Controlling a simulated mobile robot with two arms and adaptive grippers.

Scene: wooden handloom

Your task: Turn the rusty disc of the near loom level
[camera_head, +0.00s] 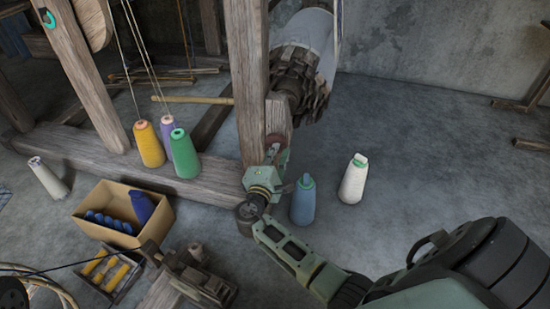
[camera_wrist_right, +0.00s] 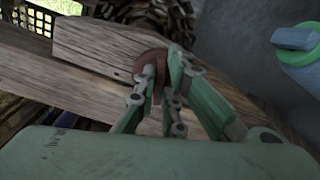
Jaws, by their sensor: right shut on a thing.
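The rusty disc (camera_wrist_right: 150,64) is a small red-brown round piece on the wooden loom beam (camera_wrist_right: 95,55) in the right wrist view. In the head view the disc (camera_head: 274,141) is small and partly hidden by my gripper, at the lower part of the loom post (camera_head: 248,80). My right gripper (camera_wrist_right: 163,82) is shut on the disc, with its green fingers on either side of it. It also shows in the head view (camera_head: 279,158), at the post's foot. How level the disc is cannot be told clearly. My left gripper is not in view.
A blue cone (camera_head: 303,203) and a white cone (camera_head: 354,180) stand right of my gripper. Yellow (camera_head: 149,146), purple and green (camera_head: 184,155) cones stand on the loom's base beam. A cardboard box (camera_head: 160,222) stands left.

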